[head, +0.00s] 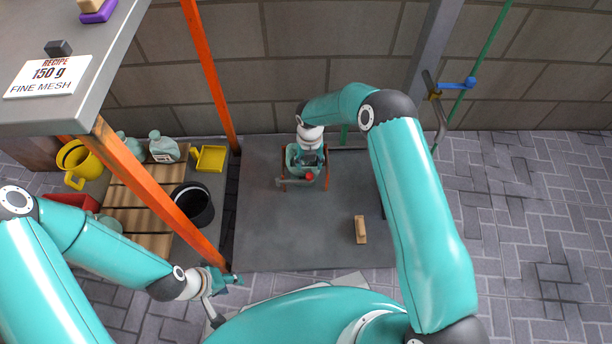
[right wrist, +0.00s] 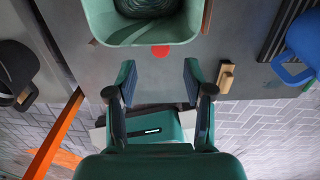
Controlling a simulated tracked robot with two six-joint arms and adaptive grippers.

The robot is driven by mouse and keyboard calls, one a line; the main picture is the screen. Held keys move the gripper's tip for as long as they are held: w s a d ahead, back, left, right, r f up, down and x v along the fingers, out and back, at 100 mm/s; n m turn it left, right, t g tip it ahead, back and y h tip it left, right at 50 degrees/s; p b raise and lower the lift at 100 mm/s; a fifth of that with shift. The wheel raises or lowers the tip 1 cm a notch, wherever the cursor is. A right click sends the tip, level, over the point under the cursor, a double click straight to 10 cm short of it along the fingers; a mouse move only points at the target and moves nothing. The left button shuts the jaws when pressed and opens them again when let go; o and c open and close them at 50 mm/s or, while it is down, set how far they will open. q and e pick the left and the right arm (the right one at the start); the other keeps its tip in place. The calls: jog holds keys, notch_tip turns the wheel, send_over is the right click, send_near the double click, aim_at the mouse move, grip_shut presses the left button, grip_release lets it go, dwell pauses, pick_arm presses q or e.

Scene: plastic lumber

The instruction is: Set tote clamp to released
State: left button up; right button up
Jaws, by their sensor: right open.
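The teal tote (head: 292,158) stands in an orange frame (head: 284,167) on the dark grey platform. A red knob (head: 309,176) and a grey bar (head: 290,183) show at its front; I take these for the clamp, but its setting is not clear. In the right wrist view the tote (right wrist: 140,38) is at the top, with the red knob (right wrist: 160,50) below its rim. My right gripper (right wrist: 158,78) is open and empty, its fingers pointing toward the tote and knob. In the head view it is over the tote (head: 310,160), partly hidden. My left gripper (head: 232,280) is away at the lower left.
A wooden block (head: 360,229) lies on the platform. A black bucket (head: 193,205), yellow jug (head: 78,162) and yellow tray (head: 209,158) are at left by orange posts (head: 207,70). A blue-handled valve (head: 458,84) is at right. The platform's front left is clear.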

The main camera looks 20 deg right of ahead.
aim_at(308, 175)
notch_tip(308, 175, down, 6)
jog(key=shift+f+b, duration=0.1)
jog(key=shift+b, duration=0.6)
grip_shut()
jog(key=shift+a, duration=0.4)
jog(key=shift+d, duration=0.15)
